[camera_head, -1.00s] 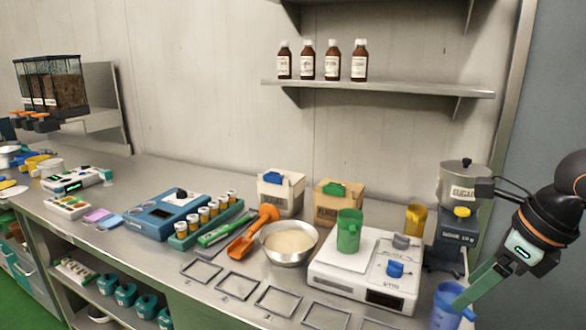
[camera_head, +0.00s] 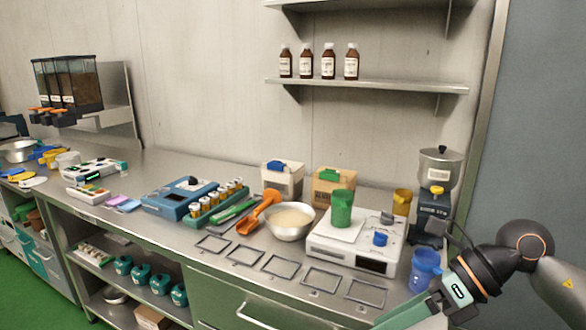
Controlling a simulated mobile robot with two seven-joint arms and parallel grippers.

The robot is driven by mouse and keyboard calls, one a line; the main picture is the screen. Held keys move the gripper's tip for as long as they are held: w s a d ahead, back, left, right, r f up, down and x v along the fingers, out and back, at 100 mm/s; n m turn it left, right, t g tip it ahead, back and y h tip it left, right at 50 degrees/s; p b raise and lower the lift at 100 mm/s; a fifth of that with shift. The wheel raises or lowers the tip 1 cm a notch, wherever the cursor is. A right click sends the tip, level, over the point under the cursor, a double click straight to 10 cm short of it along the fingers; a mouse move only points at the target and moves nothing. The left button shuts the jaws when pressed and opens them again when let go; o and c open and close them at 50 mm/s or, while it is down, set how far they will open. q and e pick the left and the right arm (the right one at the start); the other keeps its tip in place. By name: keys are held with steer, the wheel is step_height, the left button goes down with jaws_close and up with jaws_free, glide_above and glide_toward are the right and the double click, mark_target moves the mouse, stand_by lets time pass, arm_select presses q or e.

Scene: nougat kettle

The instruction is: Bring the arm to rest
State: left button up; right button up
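My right arm comes in from the right edge, low in front of the bench. Its gripper (camera_head: 398,318) points down and left at the bottom edge. The fingertips are cut off or unclear, so I cannot tell whether it is open or shut, and I see nothing held. My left arm and gripper are not in view. A blue jug (camera_head: 424,270) stands on the steel bench (camera_head: 160,160) just behind the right gripper's wrist; the wrist partly overlaps it in the picture.
A white scale (camera_head: 345,250) carries a green cup (camera_head: 342,208). Empty square frames (camera_head: 281,267) line the front edge. A sugar dispenser (camera_head: 438,172) stands at the back right.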

steer(key=s+a+r+m+t+y+p, duration=0.1)
steer(key=a+r+m+t+y, duration=0.1)
steer(key=a+m+y, duration=0.7)
steer(key=w+d+f+m+t+h+p, duration=0.1)
steer(key=d+f+m+t+h, duration=0.3)
steer(key=m, duration=0.4)
steer(key=w+d+f+m+t+h, duration=0.1)
steer(key=d+f+m+t+h, duration=0.15)
steer(key=f+m+t, duration=0.55)
steer(key=w+d+f+m+t+h+p, duration=0.1)
steer(key=w+d+f+m+t+h, duration=0.25)
steer(key=m, duration=0.55)
steer(key=s+d+f+m+g+h, duration=0.2)
steer(key=s+f+m+g+h, duration=0.4)
steer(key=s+f, duration=1.2)
step_height(320, 180, down, 3)
steer(key=m+g, duration=0.2)
steer(key=m, duration=0.1)
steer(key=shift+s+d+g+h, duration=0.15)
steer(key=shift+s+g+h, duration=0.15)
steer(key=shift+s+g, duration=0.05)
steer(key=shift+f, duration=0.1)
